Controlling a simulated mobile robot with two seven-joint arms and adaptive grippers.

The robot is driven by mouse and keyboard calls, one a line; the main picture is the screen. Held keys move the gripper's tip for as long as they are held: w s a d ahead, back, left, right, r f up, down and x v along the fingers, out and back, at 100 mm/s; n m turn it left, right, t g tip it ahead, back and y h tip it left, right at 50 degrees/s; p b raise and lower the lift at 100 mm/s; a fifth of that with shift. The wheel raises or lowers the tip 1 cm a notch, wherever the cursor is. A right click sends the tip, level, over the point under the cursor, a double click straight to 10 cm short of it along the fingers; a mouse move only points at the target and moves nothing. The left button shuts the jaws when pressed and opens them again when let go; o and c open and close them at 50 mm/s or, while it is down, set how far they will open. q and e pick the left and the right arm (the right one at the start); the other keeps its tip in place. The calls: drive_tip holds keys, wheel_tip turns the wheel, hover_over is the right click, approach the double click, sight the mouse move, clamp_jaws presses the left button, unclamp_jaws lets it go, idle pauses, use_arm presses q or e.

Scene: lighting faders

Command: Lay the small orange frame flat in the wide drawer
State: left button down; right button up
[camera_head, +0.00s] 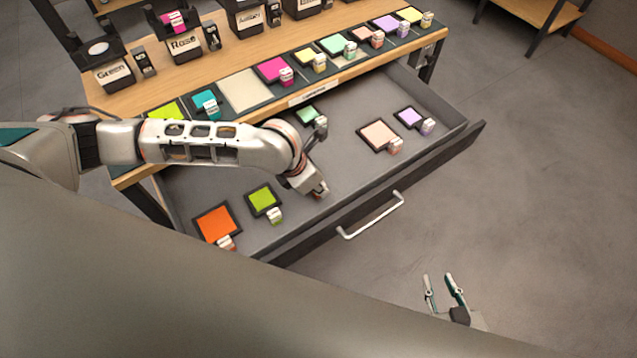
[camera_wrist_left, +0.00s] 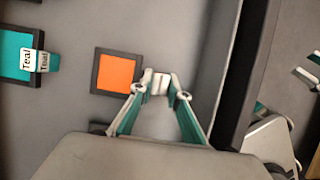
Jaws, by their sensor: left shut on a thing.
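The small orange frame (camera_wrist_left: 117,72), a dark-rimmed orange square, shows in the left wrist view. My left gripper (camera_wrist_left: 163,84) is shut on its pale tab, with the orange square to the left of the fingertips. The frame is over the grey drawer floor; I cannot tell whether it touches it. In the head view my left arm reaches into the open wide drawer (camera_head: 350,182) and hides the orange square. My right gripper (camera_head: 438,278) is open and empty, outside the drawer at the lower right.
The drawer also holds a larger orange frame (camera_head: 217,223), a lime frame (camera_head: 262,198), a peach frame (camera_head: 379,134), a lilac frame (camera_head: 409,117) and a green-teal frame (camera_head: 306,114). The drawer handle (camera_head: 372,217) faces front. Several colored frames line the wooden top (camera_head: 130,95).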

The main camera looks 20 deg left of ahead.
use_arm(q)
drive_tip(key=shift+f, duration=0.45)
drive_tip(key=c, duration=1.8)
unclamp_jaws()
drive_tip(key=shift+c, duration=0.2)
drive_tip(key=shift+r, duration=0.2)
drive_tip(key=w+d+r+p+v, duration=0.1)
drive_tip(key=p+v, duration=0.7)
drive_tip(key=v, duration=1)
drive_tip(key=shift+w+d, duration=0.25)
drive_tip(key=shift+w, duration=0.05)
